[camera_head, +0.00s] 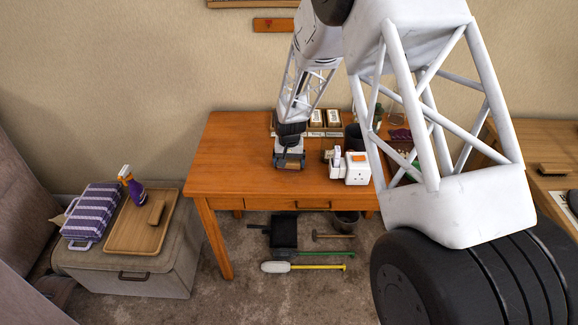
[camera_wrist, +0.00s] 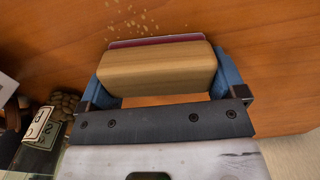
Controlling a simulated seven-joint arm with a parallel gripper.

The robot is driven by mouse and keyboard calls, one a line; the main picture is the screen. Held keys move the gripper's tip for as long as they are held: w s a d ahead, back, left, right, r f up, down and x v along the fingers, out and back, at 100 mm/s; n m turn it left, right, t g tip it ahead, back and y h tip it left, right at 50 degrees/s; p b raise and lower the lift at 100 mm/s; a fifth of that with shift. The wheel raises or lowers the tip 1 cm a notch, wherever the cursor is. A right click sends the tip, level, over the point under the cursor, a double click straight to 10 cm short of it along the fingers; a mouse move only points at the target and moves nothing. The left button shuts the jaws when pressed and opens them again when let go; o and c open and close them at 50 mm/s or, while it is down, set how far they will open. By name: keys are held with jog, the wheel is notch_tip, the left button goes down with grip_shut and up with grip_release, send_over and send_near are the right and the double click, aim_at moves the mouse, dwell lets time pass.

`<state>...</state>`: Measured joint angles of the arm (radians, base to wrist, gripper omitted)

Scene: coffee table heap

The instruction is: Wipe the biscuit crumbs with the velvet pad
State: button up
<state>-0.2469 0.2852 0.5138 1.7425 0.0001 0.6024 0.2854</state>
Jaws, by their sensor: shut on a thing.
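The velvet pad (camera_wrist: 155,67) is a pale wooden block with a dark red layer showing along its far edge in the wrist view. My gripper (camera_wrist: 158,68) is shut on it, with one blue finger at each end of the block. Pale biscuit crumbs (camera_wrist: 140,18) lie scattered on the orange-brown table, just beyond the pad's far edge and to the left. The pad hides any crumbs beneath it. The crumbs cannot be made out there.
A white box with an orange mark (camera_head: 357,168) stands right of my gripper. Cards (camera_head: 325,118) stand at the back of the table. The table's left part is clear. A wooden tray (camera_head: 120,240) rests on a chest at left.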

aim_at(289, 182)
jog(key=shift+w, duration=0.65)
jog(key=shift+w+r, duration=0.25)
jog(key=shift+r, duration=0.15)
jog(key=shift+w+f, duration=0.1)
jog(key=shift+w, duration=0.2)
jog(key=shift+f, duration=0.25)
jog(key=shift+s+f, duration=0.1)
jog(key=shift+s, duration=0.25)
jog(key=shift+s+r, duration=0.25)
jog(key=shift+s, duration=0.1)
jog(key=shift+s+f, duration=0.2)
jog(key=shift+s, duration=0.05)
jog(key=shift+s+r, duration=0.15)
jog(key=shift+s, duration=2.8)
jog(key=shift+s+f, duration=0.2)
jog(key=shift+s, duration=0.15)
jog(key=shift+s+r, duration=0.2)
jog(key=shift+s, duration=0.25)
jog(key=shift+s+f, duration=0.15)
jog(key=shift+s, duration=0.2)
notch_tip(289, 182, up, 8)
